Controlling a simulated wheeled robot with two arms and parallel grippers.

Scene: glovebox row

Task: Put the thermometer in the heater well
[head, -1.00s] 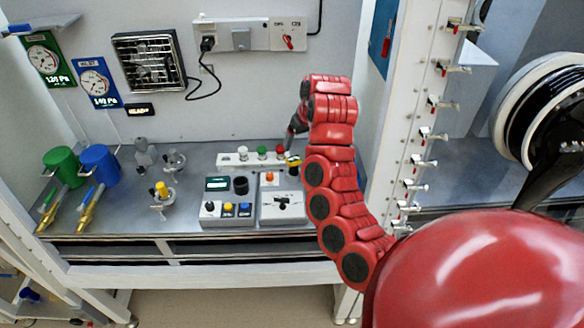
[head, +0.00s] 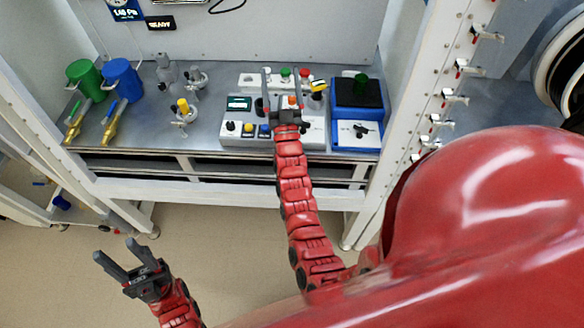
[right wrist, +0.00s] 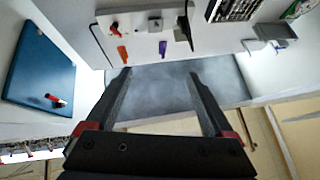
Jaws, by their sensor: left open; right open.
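A small item with a yellow top (head: 319,86) stands upright at the right end of the white strip; it may be the thermometer, but it is too small to be sure. A grey box with a green-lit display (head: 239,103) has a dark round opening or knob (head: 258,106) beside it, possibly the heater well; my right gripper partly hides this area. My right gripper (head: 284,73) is open and empty above the boxes, left of the yellow-topped item. It also shows open in the right wrist view (right wrist: 159,73). My left gripper (head: 113,249) is open and empty, low in front of the bench.
Green (head: 85,78) and blue (head: 123,79) mugs stand at the left, near brass-coloured tools (head: 111,122). A yellow-topped stand (head: 184,107) is left of the boxes. A blue-framed unit (head: 357,134) stands right, near the white post (head: 408,105). Bare worktop lies between.

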